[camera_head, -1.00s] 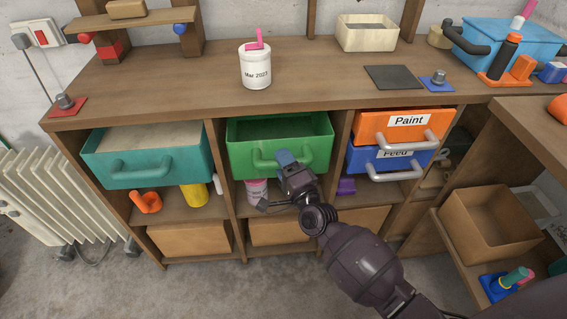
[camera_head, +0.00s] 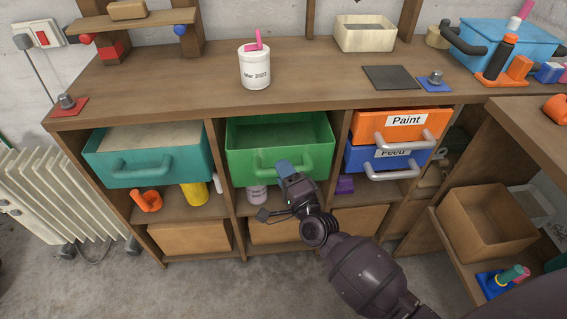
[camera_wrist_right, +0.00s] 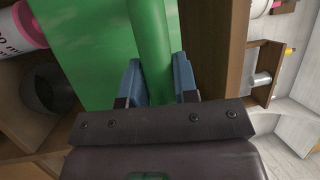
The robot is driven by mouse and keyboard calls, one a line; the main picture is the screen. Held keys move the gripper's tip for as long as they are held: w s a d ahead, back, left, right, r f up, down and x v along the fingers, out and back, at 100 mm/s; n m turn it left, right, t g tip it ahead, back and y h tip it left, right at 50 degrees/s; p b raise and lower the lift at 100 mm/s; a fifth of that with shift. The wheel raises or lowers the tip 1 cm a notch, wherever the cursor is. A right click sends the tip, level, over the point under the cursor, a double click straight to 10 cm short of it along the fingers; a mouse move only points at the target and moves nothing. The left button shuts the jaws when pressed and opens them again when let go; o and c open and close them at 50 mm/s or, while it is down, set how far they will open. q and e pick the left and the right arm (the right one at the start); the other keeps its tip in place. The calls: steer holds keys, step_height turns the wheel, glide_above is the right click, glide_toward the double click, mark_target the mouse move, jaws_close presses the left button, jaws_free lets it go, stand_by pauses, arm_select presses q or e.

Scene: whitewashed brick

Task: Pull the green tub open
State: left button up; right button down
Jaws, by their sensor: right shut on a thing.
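The green tub (camera_head: 250,165) sits in the middle bay of the bench, under the worktop, and stands partly out of it. Its open top shows an inside that looks empty. A curved green handle is on its front. My right gripper (camera_head: 284,168) is at the right part of this handle. In the right wrist view its two blue fingers (camera_wrist_right: 158,80) lie on either side of the green handle bar (camera_wrist_right: 150,40), shut on it. The gripper hides part of the tub's front. My left gripper is not in view.
A teal tub (camera_head: 150,165) stands partly out on the left. Orange "Paint" (camera_head: 375,126) and blue "Feed" (camera_head: 365,158) tubs are on the right. Below are cardboard boxes and small items. A cardboard box (camera_head: 490,220) stands at right. The floor in front is clear.

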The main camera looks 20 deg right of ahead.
steer(key=s+a+p, duration=0.1)
steer(key=s+a, duration=0.1)
steer(key=s, duration=0.7)
steer(key=s+a+p, duration=0.2)
steer(key=s+a, duration=0.1)
steer(key=s, duration=0.7)
steer(key=shift+s+a, duration=0.25)
steer(key=shift+a, duration=0.05)
steer(key=c, duration=1.2)
jaws_free()
steer(key=o, duration=0.3)
